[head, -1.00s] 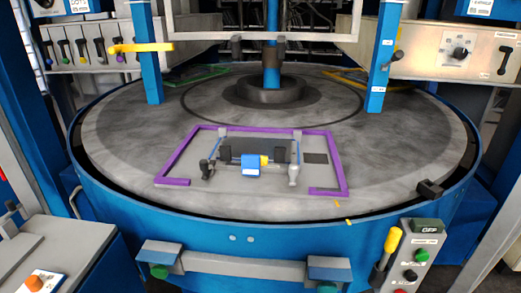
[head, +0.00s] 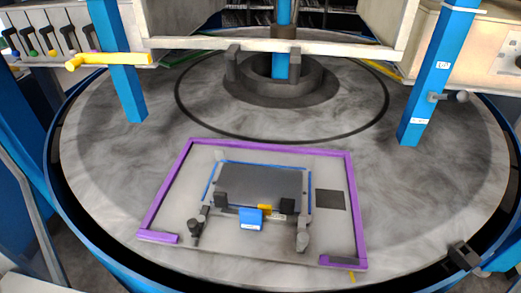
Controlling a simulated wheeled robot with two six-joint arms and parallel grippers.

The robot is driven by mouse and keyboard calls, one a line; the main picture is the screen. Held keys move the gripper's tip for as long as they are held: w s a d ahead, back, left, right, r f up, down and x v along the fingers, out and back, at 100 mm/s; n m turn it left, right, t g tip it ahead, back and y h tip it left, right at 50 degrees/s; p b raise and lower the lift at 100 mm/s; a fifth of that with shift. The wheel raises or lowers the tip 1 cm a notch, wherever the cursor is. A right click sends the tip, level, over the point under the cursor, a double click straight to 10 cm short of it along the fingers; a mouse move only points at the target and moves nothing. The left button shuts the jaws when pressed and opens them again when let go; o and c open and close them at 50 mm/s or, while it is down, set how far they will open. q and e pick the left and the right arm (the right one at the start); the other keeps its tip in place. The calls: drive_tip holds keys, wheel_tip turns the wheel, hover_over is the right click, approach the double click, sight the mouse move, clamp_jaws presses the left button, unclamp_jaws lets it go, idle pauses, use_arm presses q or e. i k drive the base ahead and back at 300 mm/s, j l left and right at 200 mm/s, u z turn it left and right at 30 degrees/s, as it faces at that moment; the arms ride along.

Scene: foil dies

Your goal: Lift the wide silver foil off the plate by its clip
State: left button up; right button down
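On the round grey table, a flat plate (head: 255,182) with a dark grey top and a blue edge lies inside a purple frame (head: 353,205). A blue block (head: 250,219) and a small yellow piece (head: 265,209) sit at its front edge. I cannot tell whether either is the foil's clip. Black blocks (head: 220,200) stand at the plate's front corners. No sheet stands out clearly as the wide silver foil; I cannot tell foil from plate here. Neither of my grippers is in view.
A dark square (head: 331,199) lies right of the plate. Handles (head: 302,236) flank its front. Blue posts (head: 428,80), a pale overhead bar (head: 280,45) and a yellow handle (head: 110,60) stand behind. The round table (head: 430,190) is otherwise largely bare.

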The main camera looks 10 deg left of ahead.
sight(246, 185)
drive_tip(key=k+l+z, duration=0.2)
drive_tip(key=k+z, duration=0.2)
drive_tip(key=k+l+z, duration=0.25)
drive_tip(key=z, duration=0.2)
